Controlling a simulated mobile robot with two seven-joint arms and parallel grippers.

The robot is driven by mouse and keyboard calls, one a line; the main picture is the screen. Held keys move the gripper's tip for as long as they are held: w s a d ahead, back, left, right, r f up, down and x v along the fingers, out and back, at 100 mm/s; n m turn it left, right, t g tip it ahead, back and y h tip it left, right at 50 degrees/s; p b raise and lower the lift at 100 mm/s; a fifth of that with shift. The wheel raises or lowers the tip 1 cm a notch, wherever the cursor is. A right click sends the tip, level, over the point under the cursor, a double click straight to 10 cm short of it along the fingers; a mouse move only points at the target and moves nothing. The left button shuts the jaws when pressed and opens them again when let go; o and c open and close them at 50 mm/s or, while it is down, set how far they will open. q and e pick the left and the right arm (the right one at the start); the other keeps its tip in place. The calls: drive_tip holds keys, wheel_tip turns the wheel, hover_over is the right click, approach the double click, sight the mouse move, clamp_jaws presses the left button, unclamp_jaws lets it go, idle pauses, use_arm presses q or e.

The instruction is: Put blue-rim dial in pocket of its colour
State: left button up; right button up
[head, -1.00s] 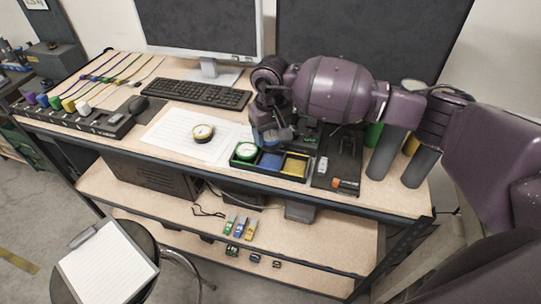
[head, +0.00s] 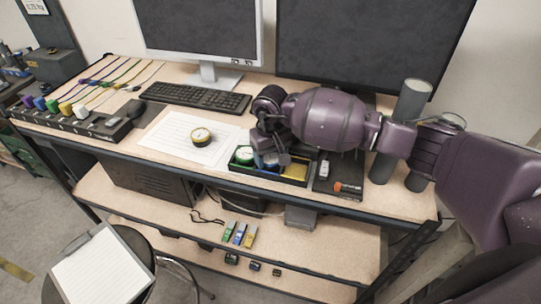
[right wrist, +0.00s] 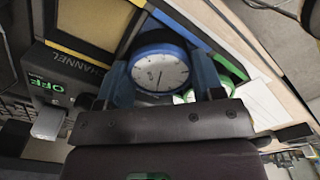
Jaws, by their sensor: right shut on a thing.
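The blue-rim dial (right wrist: 160,72) has a white face and sits between the fingers of my right gripper (right wrist: 161,80) in the right wrist view. In the head view my right gripper (head: 268,157) is down at the middle, blue pocket of the black tray (head: 262,179), with the dial (head: 268,162) partly hidden under it. The gripper is shut on the dial. I cannot tell whether the dial touches the pocket floor. The yellow pocket (head: 295,170) is empty; the green-rim dial (head: 244,154) lies in the green pocket. My left gripper is not in view.
A yellow-rim dial (head: 201,137) lies on the white paper (head: 173,139) left of the tray. A dark panel (head: 323,186) with a switch stands right of the tray. A keyboard (head: 195,96) and monitors are behind.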

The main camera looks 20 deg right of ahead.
drive_tip(key=shift+f, duration=0.15)
drive_tip(key=o, duration=1.1)
drive_tip(key=shift+c, duration=0.2)
